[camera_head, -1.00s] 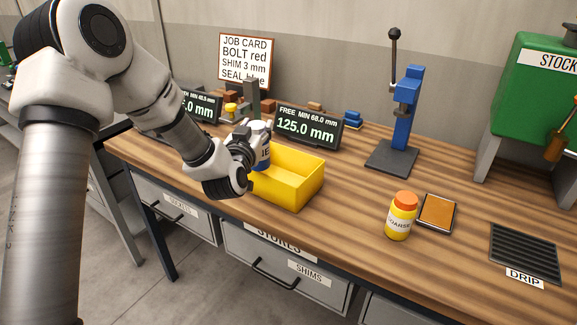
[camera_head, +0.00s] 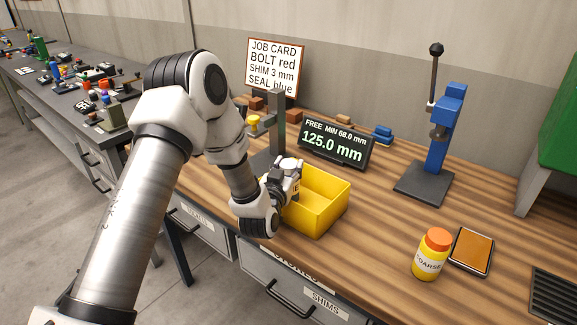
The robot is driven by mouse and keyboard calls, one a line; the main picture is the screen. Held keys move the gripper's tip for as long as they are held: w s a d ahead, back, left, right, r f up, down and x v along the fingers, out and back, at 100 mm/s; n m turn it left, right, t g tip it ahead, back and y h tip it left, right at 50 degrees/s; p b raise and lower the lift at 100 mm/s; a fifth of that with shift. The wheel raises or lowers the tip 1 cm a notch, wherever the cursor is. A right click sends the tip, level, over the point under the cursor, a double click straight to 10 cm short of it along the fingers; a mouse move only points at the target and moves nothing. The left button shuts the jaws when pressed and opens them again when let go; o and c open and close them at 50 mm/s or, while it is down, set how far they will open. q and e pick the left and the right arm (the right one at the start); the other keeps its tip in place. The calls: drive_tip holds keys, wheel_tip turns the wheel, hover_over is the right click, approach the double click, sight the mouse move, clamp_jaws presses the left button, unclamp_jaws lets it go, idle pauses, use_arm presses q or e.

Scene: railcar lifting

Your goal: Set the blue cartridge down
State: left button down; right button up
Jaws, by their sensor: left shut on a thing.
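My left gripper (camera_head: 292,181) is at the left end of the yellow bin (camera_head: 327,209), shut on the blue cartridge (camera_head: 296,190). My right gripper is not in view.
A display reading 125.0 mm (camera_head: 336,143) stands behind the bin. A blue press (camera_head: 437,145), an orange-capped jar (camera_head: 431,254) and an orange pad (camera_head: 472,250) are to the right. The wooden bench (camera_head: 385,225) is clear between bin and jar.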

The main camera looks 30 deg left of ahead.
use_arm(q)
drive_tip(key=shift+s, duration=0.1)
drive_tip(key=shift+f, duration=0.2)
drive_tip(key=c, duration=0.6)
unclamp_jaws()
drive_tip(key=shift+o, duration=0.2)
drive_tip(key=shift+r, duration=0.1)
drive_tip(key=b+v, duration=0.2)
drive_tip(key=v, duration=1)
drive_tip(key=shift+r+b, duration=0.15)
drive_tip(key=shift+b, duration=0.2)
